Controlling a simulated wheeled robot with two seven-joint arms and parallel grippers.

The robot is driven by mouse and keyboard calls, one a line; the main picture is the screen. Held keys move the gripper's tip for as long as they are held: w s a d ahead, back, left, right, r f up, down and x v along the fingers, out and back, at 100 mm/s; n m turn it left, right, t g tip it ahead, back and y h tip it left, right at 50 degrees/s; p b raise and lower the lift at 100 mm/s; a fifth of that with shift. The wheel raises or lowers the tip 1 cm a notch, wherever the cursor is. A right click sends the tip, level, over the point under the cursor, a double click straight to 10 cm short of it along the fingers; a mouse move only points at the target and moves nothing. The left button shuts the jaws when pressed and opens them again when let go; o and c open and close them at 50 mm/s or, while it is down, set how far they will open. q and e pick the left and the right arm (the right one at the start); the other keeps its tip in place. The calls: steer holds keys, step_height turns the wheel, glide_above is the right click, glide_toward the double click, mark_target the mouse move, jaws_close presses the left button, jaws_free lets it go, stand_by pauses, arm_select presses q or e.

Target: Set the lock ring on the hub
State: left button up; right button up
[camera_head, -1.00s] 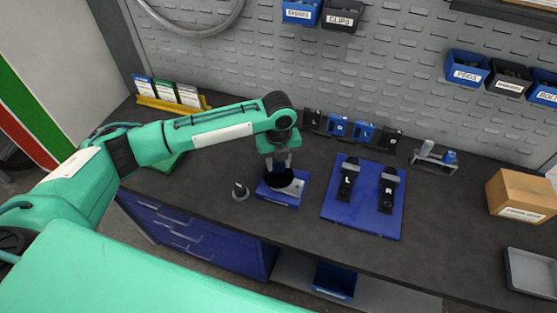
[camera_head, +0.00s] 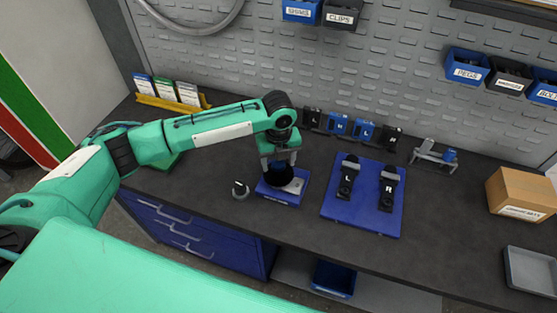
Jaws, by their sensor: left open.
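My left gripper (camera_head: 279,168) points down, open, over a small blue tray (camera_head: 278,199) on the bench. A black round part (camera_head: 279,176) sits directly below its fingertips; I cannot tell if they touch it. A pale grey piece (camera_head: 295,186) lies at the right of the same tray. Which of these is the lock ring and which the hub is too small to tell. My right gripper is not in view.
A blue board (camera_head: 362,222) with two black pedals marked L (camera_head: 348,178) and R (camera_head: 387,189) lies right of the tray. Several small holders stand behind it. A cardboard box (camera_head: 522,194) and grey tray (camera_head: 532,272) are at the right. The front bench strip is clear.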

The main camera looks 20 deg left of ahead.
mark_target(279, 164)
arm_select(q)
step_height(279, 164, up, 13)
steer(key=b, duration=0.4)
steer(key=s+d+f+n+t+h, duration=0.1)
steer(key=s+d+f+n+h, duration=0.1)
steer(key=s+d+f+n, duration=0.35)
steer(key=s+d+f+n+t+h, duration=0.1)
steer(key=s+d+f+n+h, duration=0.1)
steer(key=s+f+n, duration=0.45)
steer(key=s+a+f+n+t+y, duration=0.15)
steer(key=s+a+f+n, duration=0.25)
steer(key=s+a+n, duration=0.4)
steer(key=s+a+f+n+y, duration=0.2)
steer(key=s+a+f+n, duration=0.2)
steer(key=s+a+n, duration=0.4)
step_height(279, 164, down, 31)
steer(key=s+d+g, duration=0.1)
steer(key=s+d, duration=0.1)
steer(key=s+a+f+g, duration=0.1)
steer(key=s+a+f, duration=0.2)
steer(key=s+f, duration=1.6)
steer(key=shift+a+f+m, duration=0.2)
steer(key=shift+f+m, duration=0.2)
steer(key=shift+f, duration=0.1)
steer(key=shift+g+y, duration=0.25)
